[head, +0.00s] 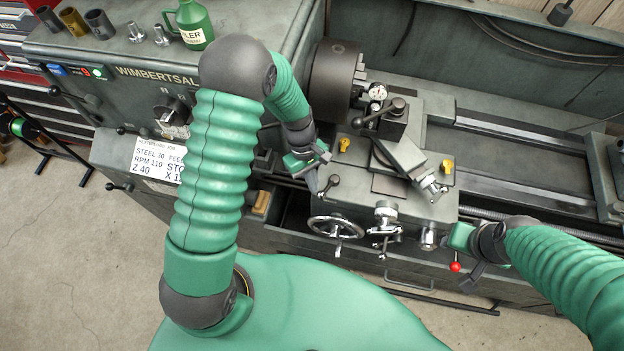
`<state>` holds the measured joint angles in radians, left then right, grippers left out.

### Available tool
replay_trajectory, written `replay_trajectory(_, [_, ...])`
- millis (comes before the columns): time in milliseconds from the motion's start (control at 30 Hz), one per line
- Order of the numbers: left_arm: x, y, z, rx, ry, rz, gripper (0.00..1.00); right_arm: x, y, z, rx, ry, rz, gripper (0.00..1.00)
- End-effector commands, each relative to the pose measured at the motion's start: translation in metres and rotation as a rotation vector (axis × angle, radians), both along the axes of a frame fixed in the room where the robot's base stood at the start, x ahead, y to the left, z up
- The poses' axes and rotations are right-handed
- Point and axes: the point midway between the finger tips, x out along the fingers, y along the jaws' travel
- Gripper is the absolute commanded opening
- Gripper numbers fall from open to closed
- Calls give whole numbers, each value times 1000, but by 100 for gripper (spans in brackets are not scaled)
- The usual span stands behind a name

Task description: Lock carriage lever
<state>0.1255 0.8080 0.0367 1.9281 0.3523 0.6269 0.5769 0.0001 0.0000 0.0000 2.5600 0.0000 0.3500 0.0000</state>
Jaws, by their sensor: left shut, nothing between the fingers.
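The lathe carriage (375,207) sits in the middle of the head view, with a handwheel (336,227) on its front. A small lever with a dark knob (331,181) stands at the left end of the carriage top and looks like the carriage lever. My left gripper (314,183) is shut and empty, just left of this lever. Whether it touches the lever I cannot tell. My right gripper (470,272) hangs at the right front of the carriage, near a red-knobbed lever (455,267). Its fingers are too unclear to read.
The dark chuck (335,78) is behind my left gripper. The tool post (393,118) with its handle and the angled compound slide (410,160) rise from the carriage. A green oil bottle (190,25) stands on the headstock. The bed rails (530,140) at right are clear.

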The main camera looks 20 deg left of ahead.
Motion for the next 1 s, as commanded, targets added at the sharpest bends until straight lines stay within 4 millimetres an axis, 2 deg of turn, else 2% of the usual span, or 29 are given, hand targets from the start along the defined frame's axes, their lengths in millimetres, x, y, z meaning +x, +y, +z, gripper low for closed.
replay_trajectory(500, [-1, -2, 0, -2, 2, 27, 0, 0, 0, 0, 0, 0, 0, 36])
replay_trajectory(633, [-1, -2, 6, -2, 2, 27, 0, 0, 0, 5, 0, 0, 0, 36])
replay_trajectory(767, [1, 2, 24, -1, 0, 27, 0, 0, 0, 21, 0, 0, 0, 36])
replay_trajectory(1000, [4, 13, 75, 0, 0, 27, 0, 0, 0, 66, 0, 0, 0, 36])
